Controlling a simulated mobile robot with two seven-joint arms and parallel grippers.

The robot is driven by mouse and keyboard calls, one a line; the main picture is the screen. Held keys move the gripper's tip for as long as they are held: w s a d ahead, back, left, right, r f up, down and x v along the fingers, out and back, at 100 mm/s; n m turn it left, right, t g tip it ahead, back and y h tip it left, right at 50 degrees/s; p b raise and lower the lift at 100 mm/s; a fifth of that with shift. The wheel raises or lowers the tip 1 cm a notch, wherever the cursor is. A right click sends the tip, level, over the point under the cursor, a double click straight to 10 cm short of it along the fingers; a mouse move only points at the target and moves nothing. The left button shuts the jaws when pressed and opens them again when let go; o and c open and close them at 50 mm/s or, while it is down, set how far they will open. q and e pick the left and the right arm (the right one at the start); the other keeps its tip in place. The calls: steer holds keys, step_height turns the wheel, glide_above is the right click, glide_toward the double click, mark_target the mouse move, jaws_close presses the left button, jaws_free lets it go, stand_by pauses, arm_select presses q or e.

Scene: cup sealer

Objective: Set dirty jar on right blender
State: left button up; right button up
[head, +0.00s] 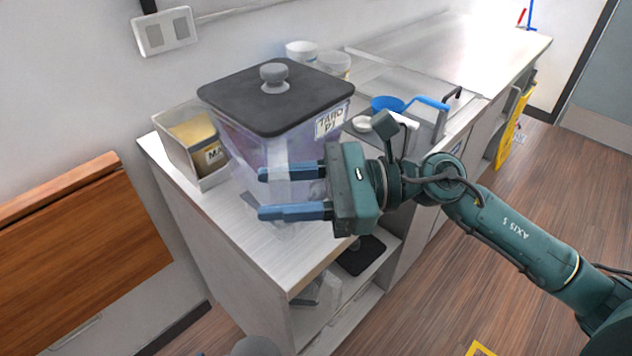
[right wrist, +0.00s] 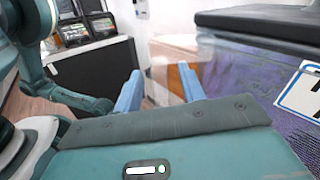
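My right gripper (head: 262,193) is over the near end of the white counter, in front of a large clear container with a black lid. Its two blue fingers are wide apart; they also show apart in the right wrist view (right wrist: 160,90). A faint, see-through jar-like shape (head: 285,228) stands on the counter at the fingers. Its outline is hard to make out, and I cannot tell whether the fingers touch it or whether it is the dirty jar. I cannot make out a blender for certain. My left gripper is not in view.
The black-lidded container (head: 310,95) is labelled TARO. A bin with yellow contents (head: 193,133) stands left of it. A blue cup (head: 387,104) is behind the arm. Below the counter (head: 290,262), an open shelf holds a black flat item (head: 361,257) and a greyish clear object (head: 326,291).

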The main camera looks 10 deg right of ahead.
steer(key=shift+r, duration=0.15)
arm_select(q)
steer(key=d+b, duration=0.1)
steer(key=b, duration=0.1)
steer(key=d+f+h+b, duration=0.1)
steer(key=b, duration=0.2)
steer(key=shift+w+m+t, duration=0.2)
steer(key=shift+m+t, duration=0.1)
arm_select(e)
steer(key=d, duration=1.2)
steer(key=shift+s, duration=0.4)
